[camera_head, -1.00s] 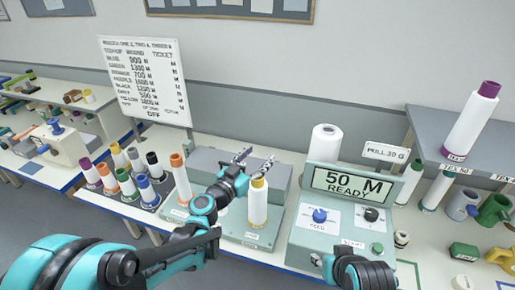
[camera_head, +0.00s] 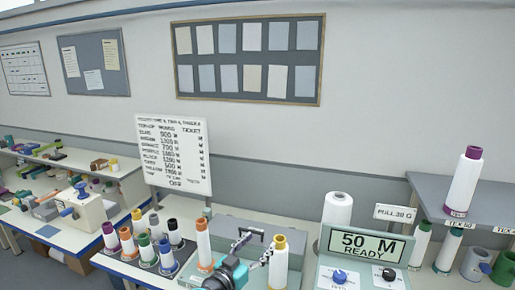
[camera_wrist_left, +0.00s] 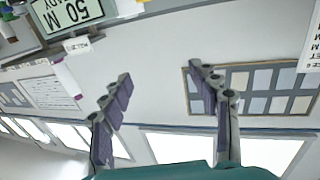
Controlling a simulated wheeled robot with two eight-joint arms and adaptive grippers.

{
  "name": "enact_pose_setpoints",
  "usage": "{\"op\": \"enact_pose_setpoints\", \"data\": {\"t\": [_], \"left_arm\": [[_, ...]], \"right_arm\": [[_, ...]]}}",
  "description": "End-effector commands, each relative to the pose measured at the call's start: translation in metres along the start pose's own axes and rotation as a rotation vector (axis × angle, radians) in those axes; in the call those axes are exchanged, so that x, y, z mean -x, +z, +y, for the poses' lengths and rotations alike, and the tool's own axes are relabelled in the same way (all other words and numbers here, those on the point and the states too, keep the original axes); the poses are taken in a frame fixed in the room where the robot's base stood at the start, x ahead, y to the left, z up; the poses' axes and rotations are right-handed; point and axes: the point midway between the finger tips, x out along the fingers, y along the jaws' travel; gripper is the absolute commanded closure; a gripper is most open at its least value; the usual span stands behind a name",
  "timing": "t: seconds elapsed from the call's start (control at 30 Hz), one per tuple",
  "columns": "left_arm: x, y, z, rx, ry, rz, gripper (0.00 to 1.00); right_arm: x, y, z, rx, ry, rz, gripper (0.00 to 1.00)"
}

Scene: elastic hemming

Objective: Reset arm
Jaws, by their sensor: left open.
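My left gripper (camera_head: 256,243) is in the lower middle of the head view, beside a white cone with a yellow top (camera_head: 278,262). Its two fingers are spread. In the left wrist view the gripper (camera_wrist_left: 162,90) is open with nothing between its fingers, and the wall shows behind them. Most of my left arm is below the head view's edge. My right gripper is not in view.
A machine with a display reading 50 M READY (camera_head: 362,245) stands right of the gripper. A white cone with an orange top (camera_head: 204,245) stands left. Several coloured spools (camera_head: 127,243) stand further left. A lettered board (camera_head: 174,155) rises behind.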

Motion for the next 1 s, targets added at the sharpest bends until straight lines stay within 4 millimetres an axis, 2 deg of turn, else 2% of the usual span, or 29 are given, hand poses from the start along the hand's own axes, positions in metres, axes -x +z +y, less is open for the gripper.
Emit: {"op": "enact_pose_setpoints", "data": {"t": [0.37, 0.57, 0.67, 0.77, 0.87, 1.0], "left_arm": [[0.022, 0.008, 0.014, 0.02, 0.034, -0.086, 0.39], [0.048, 0.021, 0.025, 0.045, 0.049, -0.183, 0.39], [0.067, 0.033, 0.031, 0.062, 0.049, -0.255, 0.39], [0.095, 0.052, 0.037, 0.088, 0.035, -0.352, 0.39], [0.135, 0.081, 0.04, 0.125, -0.012, -0.485, 0.39], [0.207, 0.129, 0.035, 0.187, -0.151, -0.688, 0.39]], "right_arm": [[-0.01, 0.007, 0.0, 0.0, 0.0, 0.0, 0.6], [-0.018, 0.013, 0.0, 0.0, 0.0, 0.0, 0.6], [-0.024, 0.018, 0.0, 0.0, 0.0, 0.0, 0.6], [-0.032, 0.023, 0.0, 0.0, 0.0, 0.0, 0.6], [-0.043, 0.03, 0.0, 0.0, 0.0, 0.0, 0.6], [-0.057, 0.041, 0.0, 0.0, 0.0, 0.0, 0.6]]}}
